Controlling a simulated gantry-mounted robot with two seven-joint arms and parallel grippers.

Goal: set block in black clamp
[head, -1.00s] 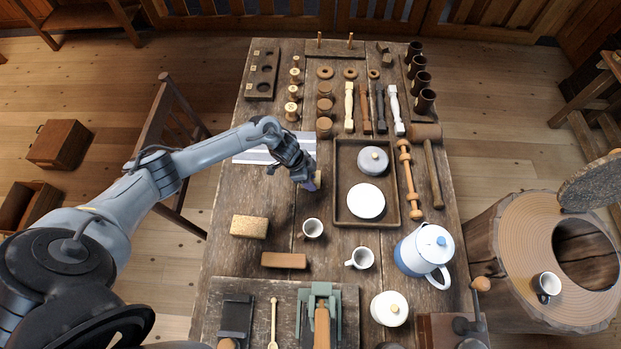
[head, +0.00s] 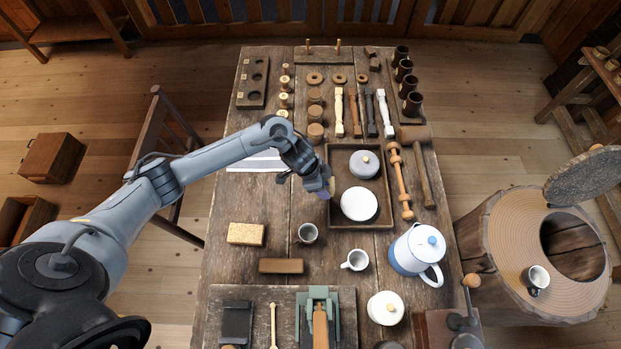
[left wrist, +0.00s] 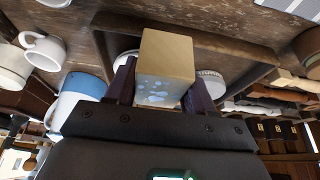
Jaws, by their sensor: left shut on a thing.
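My left gripper (head: 327,188) is shut on a block, over the left edge of the dark tray in the head view. In the left wrist view the block (left wrist: 166,62) is tan with pale blue marks on its near face, held between the two dark purple fingers (left wrist: 161,88). In the head view the block is mostly hidden by the gripper. A black clamp (head: 237,320) lies at the front left of the table, partly cut by the frame's lower part. A green clamp (head: 318,300) with a wooden piece stands right of it. My right gripper is not in view.
Two cups (head: 307,234), a cork-like block (head: 246,234), a brown bar (head: 281,266) and a blue-white jug (head: 417,250) stand between the tray and the clamps.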

